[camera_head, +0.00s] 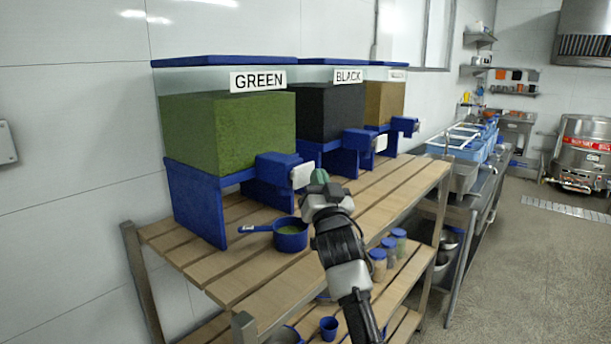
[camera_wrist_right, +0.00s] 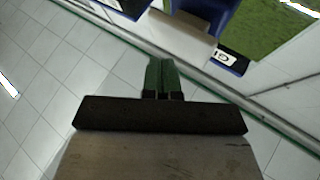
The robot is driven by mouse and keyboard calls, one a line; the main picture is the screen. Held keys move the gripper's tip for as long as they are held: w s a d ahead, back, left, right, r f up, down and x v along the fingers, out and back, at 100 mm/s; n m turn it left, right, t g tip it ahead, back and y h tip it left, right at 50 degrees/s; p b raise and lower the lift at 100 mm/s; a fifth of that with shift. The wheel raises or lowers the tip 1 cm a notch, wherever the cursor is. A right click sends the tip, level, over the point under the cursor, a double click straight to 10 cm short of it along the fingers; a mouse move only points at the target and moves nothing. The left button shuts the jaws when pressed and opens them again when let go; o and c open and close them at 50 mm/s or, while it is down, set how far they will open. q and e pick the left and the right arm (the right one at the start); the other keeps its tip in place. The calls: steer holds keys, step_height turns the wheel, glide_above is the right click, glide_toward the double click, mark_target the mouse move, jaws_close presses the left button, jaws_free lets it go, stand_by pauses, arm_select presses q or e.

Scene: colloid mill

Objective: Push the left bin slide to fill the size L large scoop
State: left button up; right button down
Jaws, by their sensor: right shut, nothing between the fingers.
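The left bin (camera_head: 230,128), labelled GREEN and filled with green material, stands on a blue stand on the slatted wooden table. Its blue slide (camera_head: 275,167) juts out at the front with a white end plate (camera_head: 302,175), which also shows in the right wrist view (camera_wrist_right: 180,38). A blue scoop (camera_head: 291,237) with a handle to the left sits on the table below the slide; something greenish shows inside it. My right gripper (camera_head: 320,178) is shut and empty, its green fingertips (camera_wrist_right: 161,75) close to the white plate. I cannot tell whether they touch. My left gripper is out of view.
A BLACK bin (camera_head: 332,112) and a brown-filled bin (camera_head: 384,102) stand further along the table, each with its own slide. Small blue-lidded jars (camera_head: 378,262) and a blue cup (camera_head: 328,328) are lower down. Open floor (camera_head: 520,260) lies to the right.

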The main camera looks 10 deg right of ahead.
steer(key=shift+s+d+p, duration=0.7)
steer(key=shift+s+d, duration=0.1)
steer(key=shift+s, duration=0.2)
steer(key=shift+s+d+p, duration=0.7)
steer(key=shift+s+d, duration=0.1)
steer(key=shift+s, duration=0.2)
stand_by(1.2)
steer(key=s+d+p, duration=0.2)
steer(key=s+p, duration=0.1)
steer(key=p, duration=0.1)
steer(key=shift+d, duration=0.2)
steer(key=shift+a, duration=0.1)
